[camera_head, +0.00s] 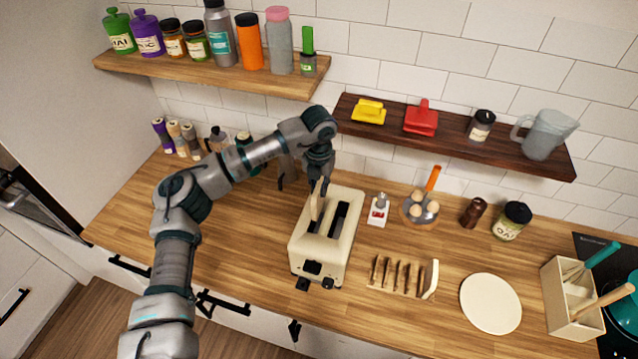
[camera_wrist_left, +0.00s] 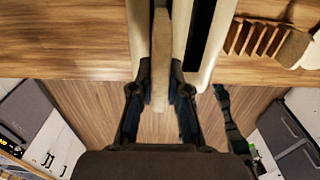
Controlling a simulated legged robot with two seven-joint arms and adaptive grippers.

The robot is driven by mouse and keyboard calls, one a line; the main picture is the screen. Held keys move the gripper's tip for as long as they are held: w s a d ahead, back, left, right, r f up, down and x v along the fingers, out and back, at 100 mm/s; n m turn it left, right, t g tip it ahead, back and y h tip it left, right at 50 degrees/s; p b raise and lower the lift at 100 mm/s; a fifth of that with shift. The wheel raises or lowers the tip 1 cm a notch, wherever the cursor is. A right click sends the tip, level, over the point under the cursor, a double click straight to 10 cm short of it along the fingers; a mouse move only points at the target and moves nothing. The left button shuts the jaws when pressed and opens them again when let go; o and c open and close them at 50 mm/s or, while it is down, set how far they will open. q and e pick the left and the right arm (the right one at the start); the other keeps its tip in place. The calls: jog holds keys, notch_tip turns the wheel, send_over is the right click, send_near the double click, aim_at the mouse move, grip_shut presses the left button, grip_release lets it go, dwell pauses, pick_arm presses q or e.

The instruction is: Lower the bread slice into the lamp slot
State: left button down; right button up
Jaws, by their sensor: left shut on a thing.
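The cream toaster (camera_head: 325,254) stands on the wooden counter with two long slots on top. Its right slot (camera_head: 339,219) is dark and empty. My left gripper (camera_head: 319,188) is shut on a pale bread slice (camera_head: 317,205), held upright on edge over the left slot. In the left wrist view the slice (camera_wrist_left: 160,62) runs between the fingertips (camera_wrist_left: 160,88), in line with the left slot, beside the dark right slot (camera_wrist_left: 198,35). How far its lower edge is inside is hidden. No lamp can be made out. My right gripper is not in view.
Right of the toaster stand a small white and red item (camera_head: 378,211), a pan with eggs (camera_head: 419,210) and a rack with bread slices (camera_head: 402,277). A round cream board (camera_head: 490,304) lies farther right. The counter left of the toaster (camera_head: 240,240) is clear.

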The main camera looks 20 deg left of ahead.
pick_arm(q)
jog(key=shift+s+f+b, duration=0.1)
jog(key=shift+f+b, duration=0.4)
jog(key=shift+f, duration=0.4)
jog(key=shift+f+b, duration=0.45)
jog(key=shift+f, duration=0.65)
jog(key=shift+f+b, duration=1.75)
jog(key=shift+f, duration=0.65)
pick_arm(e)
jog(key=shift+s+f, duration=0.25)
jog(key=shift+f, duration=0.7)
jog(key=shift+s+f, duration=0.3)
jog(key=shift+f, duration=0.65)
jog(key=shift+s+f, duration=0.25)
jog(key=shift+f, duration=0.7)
pick_arm(q)
jog(key=c, duration=0.6)
grip_release()
jog(key=shift+r, duration=0.15)
